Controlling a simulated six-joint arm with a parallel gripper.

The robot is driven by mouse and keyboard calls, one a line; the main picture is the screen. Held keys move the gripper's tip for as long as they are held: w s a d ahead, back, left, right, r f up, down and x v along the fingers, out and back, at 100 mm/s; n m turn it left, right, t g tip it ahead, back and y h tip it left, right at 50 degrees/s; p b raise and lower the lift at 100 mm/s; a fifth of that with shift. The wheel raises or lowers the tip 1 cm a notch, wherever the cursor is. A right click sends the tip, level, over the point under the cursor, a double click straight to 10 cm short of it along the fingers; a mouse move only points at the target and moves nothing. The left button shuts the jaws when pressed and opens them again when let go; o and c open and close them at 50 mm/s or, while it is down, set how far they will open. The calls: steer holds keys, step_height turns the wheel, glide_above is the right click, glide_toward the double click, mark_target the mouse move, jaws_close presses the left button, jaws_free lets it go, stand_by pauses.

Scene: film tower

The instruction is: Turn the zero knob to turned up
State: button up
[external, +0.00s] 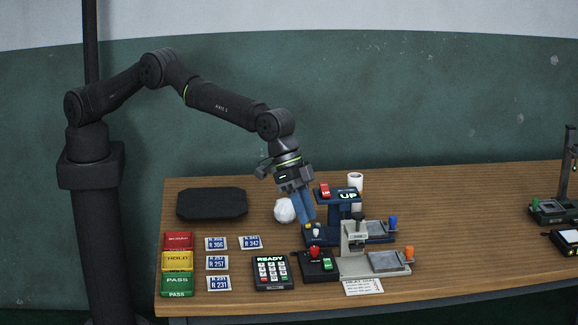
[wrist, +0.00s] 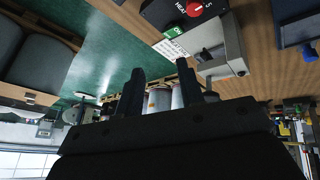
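A dark blue device (external: 378,238) stands near the middle of the table, with a raised display (external: 348,195) that reads "UP". Small knobs sit at the left end of its base, including a pale one (external: 317,232); I cannot tell which is the zero knob or how it is turned. My gripper (external: 309,221) points down with its blue fingers just above that left end; contact is unclear. In the wrist view, my gripper (wrist: 160,80) has its two fingers apart with nothing visibly held, and no zero knob can be made out between them.
A grey sealer (external: 355,262) and its control box with a red knob (external: 319,254) stand in front; that red heat knob also shows in the wrist view (wrist: 194,8). A keypad (external: 272,272), a white ball (external: 284,211), a white cup (external: 355,181) and a black tray (external: 211,204) surround the device.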

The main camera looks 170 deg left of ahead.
steer(key=w+d+r+n+t+y, duration=0.15)
steer(key=d+n, duration=0.25)
steer(key=n, duration=0.6)
steer(key=w+d+n+t+y, duration=0.2)
steer(key=d+n+t+y, duration=0.15)
steer(key=n, duration=0.65)
steer(key=s+d+f+n+g+y, duration=0.1)
steer(key=s+d+n+g+y, duration=0.25)
steer(key=s+n, duration=0.65)
steer(key=s+d+f+n+g+y, duration=0.1)
steer(key=s+d+n+g+y, duration=0.3)
steer(key=s+n, duration=0.6)
steer(key=h, duration=0.3)
glide_toward(315, 230)
steer(key=x, duration=0.7)
steer(key=shift+a+f, duration=0.2)
steer(key=shift+s, duration=0.1)
steer(key=shift+y, duration=0.25)
jaws_close()
